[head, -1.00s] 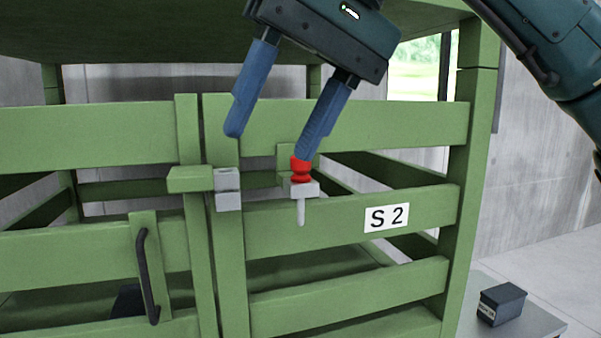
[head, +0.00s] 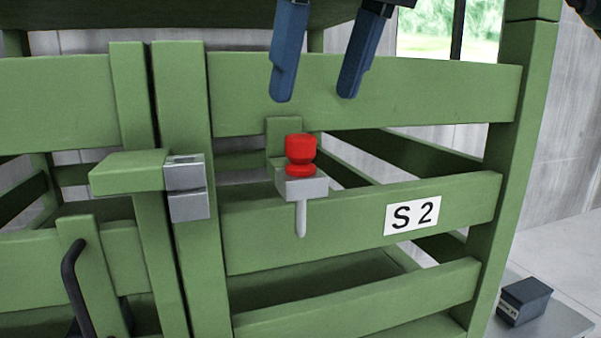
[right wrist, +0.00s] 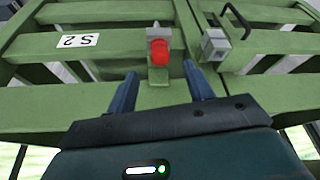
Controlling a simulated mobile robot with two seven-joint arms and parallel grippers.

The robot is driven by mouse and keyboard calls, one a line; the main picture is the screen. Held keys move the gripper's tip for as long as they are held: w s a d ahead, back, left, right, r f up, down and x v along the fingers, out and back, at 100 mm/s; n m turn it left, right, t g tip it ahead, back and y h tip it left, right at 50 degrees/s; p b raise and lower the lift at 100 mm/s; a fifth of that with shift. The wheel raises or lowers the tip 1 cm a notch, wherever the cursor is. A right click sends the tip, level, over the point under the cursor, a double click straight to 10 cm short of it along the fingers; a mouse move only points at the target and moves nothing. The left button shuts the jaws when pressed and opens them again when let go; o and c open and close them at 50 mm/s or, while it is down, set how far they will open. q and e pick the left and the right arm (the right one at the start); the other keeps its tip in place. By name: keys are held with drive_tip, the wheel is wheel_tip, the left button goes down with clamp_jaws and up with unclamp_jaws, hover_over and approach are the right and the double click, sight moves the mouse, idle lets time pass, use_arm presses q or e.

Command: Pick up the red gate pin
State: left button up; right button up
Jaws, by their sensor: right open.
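The red gate pin (head: 300,154) stands upright in a grey holder (head: 303,185) on the green gate, its pale shank showing below the holder. It also shows in the right wrist view (right wrist: 160,52), ahead of the fingertips and between their lines. My right gripper (head: 313,98) is open and empty, with blue fingers pointing down above the pin and apart from it. It shows from behind in the right wrist view (right wrist: 158,72). My left gripper is not in view.
A grey latch block (head: 187,188) with a green bar (head: 128,172) sits left of the pin. A dark handle (head: 77,285) is at the lower left. A label "S 2" (head: 411,215) is on the right slat. A dark box (head: 524,300) lies at the lower right.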

sight(303, 137)
drive_tip(key=x, duration=0.6)
drive_tip(key=shift+w+f, duration=0.15)
drive_tip(key=shift+f, duration=0.2)
drive_tip(key=c, duration=1.1)
drive_tip(key=shift+r, duration=0.15)
wheel_tip(303, 137, up, 10)
drive_tip(key=p, duration=0.2)
